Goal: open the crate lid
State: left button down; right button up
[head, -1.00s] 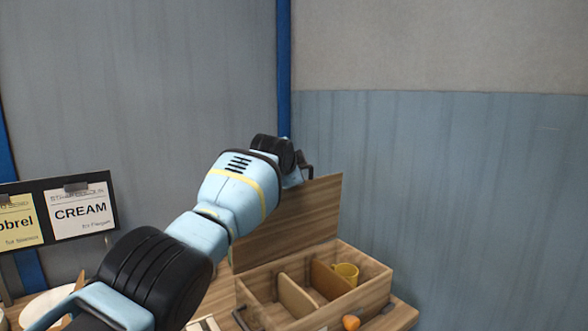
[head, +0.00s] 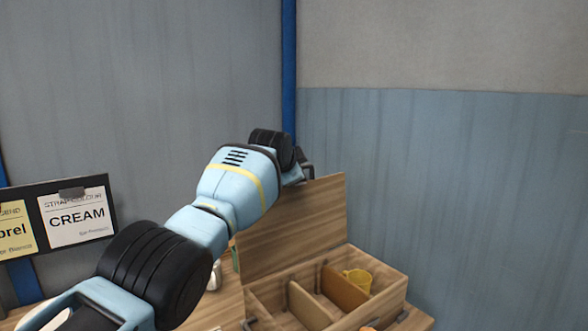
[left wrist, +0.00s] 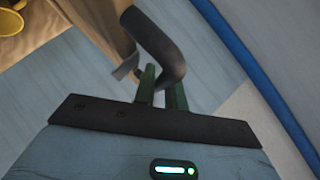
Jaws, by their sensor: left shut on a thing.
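The wooden crate (head: 385,306) stands open on the table at the lower right of the head view. Its wooden lid (head: 305,220) is raised, roughly upright, along the crate's back edge. My left gripper (head: 303,172) is at the lid's top edge, mostly hidden by its own wrist. In the left wrist view my left gripper (left wrist: 162,90) has its green fingers shut on the dark curved lid handle (left wrist: 150,38). The lid's wood (left wrist: 95,25) shows beside the handle. My right gripper is in neither view.
Dividers (head: 343,288) split the crate's inside, and a yellow mug (head: 357,281) sits in a back compartment. A sign board (head: 75,215) stands at the left. A blue post (head: 289,70) and the grey-blue wall (head: 470,180) are behind the lid.

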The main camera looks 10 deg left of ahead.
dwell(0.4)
pick_arm(q)
jog(key=c, duration=1.5)
grip_release()
jog(key=shift+o, duration=0.2)
